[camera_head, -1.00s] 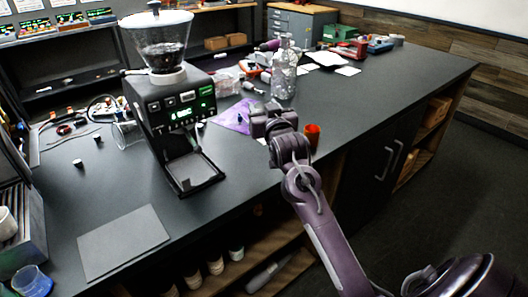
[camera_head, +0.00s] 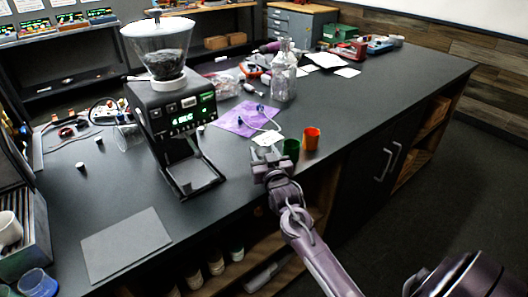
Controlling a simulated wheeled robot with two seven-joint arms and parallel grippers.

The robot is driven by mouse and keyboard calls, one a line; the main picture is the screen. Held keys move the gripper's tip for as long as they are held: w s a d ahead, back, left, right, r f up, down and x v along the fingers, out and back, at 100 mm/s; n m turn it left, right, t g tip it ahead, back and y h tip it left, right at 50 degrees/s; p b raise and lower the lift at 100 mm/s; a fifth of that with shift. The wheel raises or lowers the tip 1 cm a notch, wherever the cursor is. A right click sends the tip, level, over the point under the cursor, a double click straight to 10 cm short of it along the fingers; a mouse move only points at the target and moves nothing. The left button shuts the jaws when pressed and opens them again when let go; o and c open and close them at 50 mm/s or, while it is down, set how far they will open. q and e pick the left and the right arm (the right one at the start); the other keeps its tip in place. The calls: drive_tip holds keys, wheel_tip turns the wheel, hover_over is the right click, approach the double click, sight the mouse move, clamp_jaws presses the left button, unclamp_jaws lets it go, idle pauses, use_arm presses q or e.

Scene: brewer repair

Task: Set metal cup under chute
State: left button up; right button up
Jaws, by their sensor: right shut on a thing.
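The coffee grinder (camera_head: 178,115) stands upright on the dark bench, with a lit green display. The space under its chute, above the base tray (camera_head: 192,176), looks empty. My right gripper (camera_head: 266,157) is right of the grinder, near the bench's front edge and apart from the grinder. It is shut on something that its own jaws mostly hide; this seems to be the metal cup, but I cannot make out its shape. No metal cup shows clearly elsewhere. My left gripper is not in view.
A green cup (camera_head: 291,149) and an orange cup (camera_head: 311,138) stand just beyond my right gripper. A purple cloth (camera_head: 238,119) with a cable lies behind it, near a clear bottle (camera_head: 283,75). A grey mat (camera_head: 126,244) lies front left. The bench between gripper and grinder is clear.

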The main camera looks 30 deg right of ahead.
drive_tip(key=shift+f, duration=0.15)
drive_tip(key=o, duration=1.1)
drive_tip(key=shift+c, duration=0.2)
